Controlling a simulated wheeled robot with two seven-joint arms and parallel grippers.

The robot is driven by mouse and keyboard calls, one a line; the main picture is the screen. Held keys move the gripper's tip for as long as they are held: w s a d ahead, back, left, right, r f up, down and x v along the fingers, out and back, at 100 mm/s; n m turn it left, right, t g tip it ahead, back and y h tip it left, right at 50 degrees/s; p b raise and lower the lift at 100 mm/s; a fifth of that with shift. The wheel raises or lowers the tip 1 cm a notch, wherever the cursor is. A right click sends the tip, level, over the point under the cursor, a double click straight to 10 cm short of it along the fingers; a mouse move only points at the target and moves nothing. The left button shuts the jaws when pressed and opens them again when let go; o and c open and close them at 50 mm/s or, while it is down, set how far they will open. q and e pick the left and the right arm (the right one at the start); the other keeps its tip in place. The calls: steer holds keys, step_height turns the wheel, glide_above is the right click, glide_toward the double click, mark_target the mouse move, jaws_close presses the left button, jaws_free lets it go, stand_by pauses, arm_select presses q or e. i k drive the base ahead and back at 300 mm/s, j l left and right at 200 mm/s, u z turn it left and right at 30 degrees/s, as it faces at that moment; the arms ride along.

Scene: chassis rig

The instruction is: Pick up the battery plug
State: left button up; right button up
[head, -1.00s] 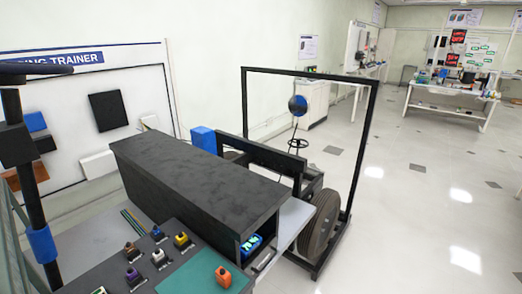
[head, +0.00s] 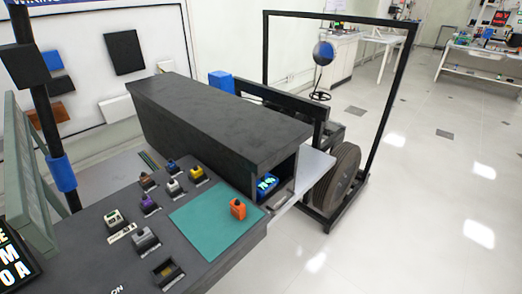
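An orange plug-like piece (head: 238,208) stands on a flat green mat (head: 203,225) on the dark sloping panel; no readable label names it as the battery plug. Neither of my grippers is in view.
A black frame with a wheel (head: 337,178) stands to the right. A black post with a blue band (head: 61,171) rises at the left.

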mark_target(142, 236)
steer(key=u, duration=1.3)
